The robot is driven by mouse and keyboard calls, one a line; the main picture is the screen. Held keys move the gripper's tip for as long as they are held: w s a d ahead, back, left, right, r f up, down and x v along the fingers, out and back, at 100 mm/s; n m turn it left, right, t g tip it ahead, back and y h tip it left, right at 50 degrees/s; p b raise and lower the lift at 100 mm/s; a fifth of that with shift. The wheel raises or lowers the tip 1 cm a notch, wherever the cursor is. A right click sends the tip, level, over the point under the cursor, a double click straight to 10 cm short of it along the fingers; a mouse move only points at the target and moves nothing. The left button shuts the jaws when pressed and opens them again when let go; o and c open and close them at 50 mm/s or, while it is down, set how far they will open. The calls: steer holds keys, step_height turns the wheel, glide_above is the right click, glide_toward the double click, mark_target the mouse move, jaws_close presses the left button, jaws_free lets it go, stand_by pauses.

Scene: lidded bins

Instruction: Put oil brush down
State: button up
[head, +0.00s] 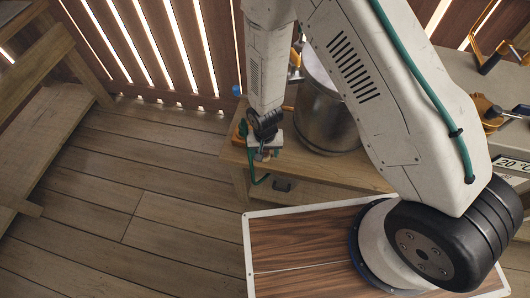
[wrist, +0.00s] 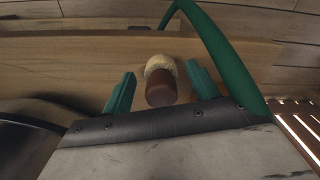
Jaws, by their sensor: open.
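My gripper (wrist: 161,72) is open, with one green finger on each side of the oil brush. The oil brush (wrist: 161,88) shows in the wrist view as a dark brown round handle with a cream, pale end behind it. It lies between the fingers, with a visible gap on both sides. The wooden bench top (wrist: 75,60) is behind it. In the head view my gripper (head: 262,153) is low over the left end of the wooden bench (head: 345,170), and the brush cannot be told clearly there.
A large metal pot (head: 325,115) stands on the bench just right of my gripper. A small blue item (head: 237,90) is near the bench's left edge. Orange-handled tools (head: 490,110) and a 20 °C display (head: 512,164) are at the right. The plank floor at left is clear.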

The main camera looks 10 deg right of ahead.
step_height(320, 180, up, 12)
steer(key=shift+f, duration=0.25)
steer(key=s+d+r, duration=0.1)
steer(key=d+r, duration=0.5)
steer(key=r, duration=0.7)
steer(key=s+d+r, duration=0.1)
steer(key=d+r, duration=0.5)
steer(key=r, duration=0.6)
steer(key=s+d+r, duration=0.4)
steer(key=s+r, duration=0.2)
steer(key=s, duration=0.2)
steer(key=s+d+r+n+t, duration=0.1)
steer(key=s+d+r, duration=0.4)
steer(key=s, duration=0.4)
steer(key=shift+s+r, duration=0.15)
steer(key=shift+r, duration=0.75)
steer(key=shift+o, duration=0.4)
steer(key=shift+a, duration=0.1)
